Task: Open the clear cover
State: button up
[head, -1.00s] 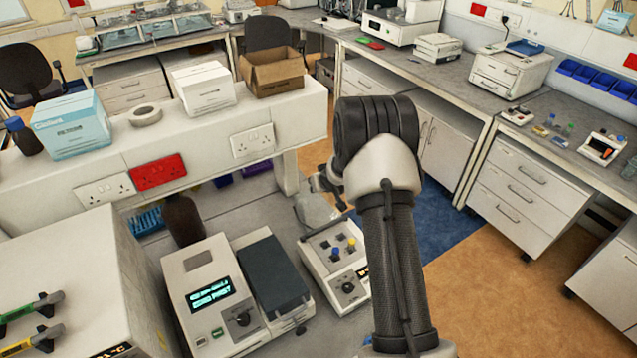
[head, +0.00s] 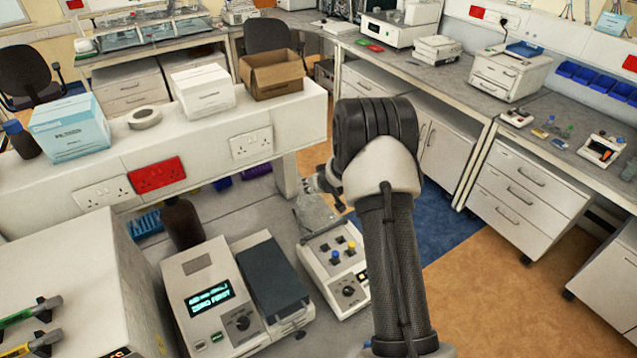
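A clear cover (head: 316,214) shows as a pale, see-through panel at the back edge of a small white instrument (head: 325,287) on the bench in the head view. It looks raised, but its exact angle is hard to tell. The instrument's top has dark square wells, one blue piece and one yellow piece, and a dark knob at the front. My gripper (head: 324,183) is just above and behind the cover, small and partly hidden by my arm. I cannot tell whether its fingers touch the cover or whether they are open.
A larger white instrument with a lit display (head: 211,297) and a dark lid (head: 273,279) stands directly left. A brown bottle (head: 183,222) is behind it. A raised shelf (head: 210,140) with sockets and boxes runs behind. Floor (head: 470,285) is open on the right.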

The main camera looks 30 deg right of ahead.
jog(key=v, duration=1.2)
